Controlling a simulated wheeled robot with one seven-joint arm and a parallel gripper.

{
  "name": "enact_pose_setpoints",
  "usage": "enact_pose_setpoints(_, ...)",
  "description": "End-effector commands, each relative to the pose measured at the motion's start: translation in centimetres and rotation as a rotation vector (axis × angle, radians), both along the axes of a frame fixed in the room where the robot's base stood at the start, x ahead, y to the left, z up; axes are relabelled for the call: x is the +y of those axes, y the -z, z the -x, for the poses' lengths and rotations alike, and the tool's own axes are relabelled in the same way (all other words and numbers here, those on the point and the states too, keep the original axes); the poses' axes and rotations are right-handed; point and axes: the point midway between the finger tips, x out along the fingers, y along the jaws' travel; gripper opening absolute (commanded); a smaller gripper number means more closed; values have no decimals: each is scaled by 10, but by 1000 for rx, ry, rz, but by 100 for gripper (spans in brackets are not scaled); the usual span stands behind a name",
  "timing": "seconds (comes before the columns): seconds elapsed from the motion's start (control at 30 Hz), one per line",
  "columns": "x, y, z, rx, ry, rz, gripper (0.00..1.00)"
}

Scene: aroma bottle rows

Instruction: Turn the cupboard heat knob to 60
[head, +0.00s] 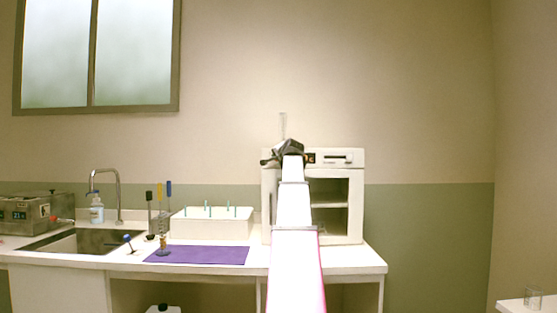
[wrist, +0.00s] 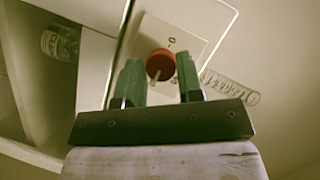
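The white cupboard (head: 354,200) stands at the right end of the counter, with its open-fronted shelves partly hidden by my arm. My gripper (head: 288,150) is at its top panel in the head view, and the knob is hidden there. In the wrist view the round red heat knob (wrist: 160,64) sits on a white panel (wrist: 190,38) with small dark marks, too small to read surely. My gripper's two green fingers (wrist: 161,82) are open, one on each side of the knob. Gaps show between the fingers and the knob, so it is not clamped.
A bottle (wrist: 60,43) stands inside the cupboard. Left on the counter are a white rack (head: 210,224), a purple mat (head: 205,255) and a sink (head: 85,241). The wall right of the cupboard is clear.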

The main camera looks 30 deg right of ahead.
Motion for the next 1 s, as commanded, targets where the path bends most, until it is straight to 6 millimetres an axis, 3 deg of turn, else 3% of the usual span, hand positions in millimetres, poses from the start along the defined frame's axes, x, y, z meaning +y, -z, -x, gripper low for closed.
enact_pose_setpoints(0.03,1,1,1,2,-1,-1,51)
enact_pose_setpoints(0.07,1,1,1,1,0,0,57)
enact_pose_setpoints(0.47,2,-1,8,-2,1,2,57)
enact_pose_setpoints(1.0,21,-19,93,-1,0,0,57)
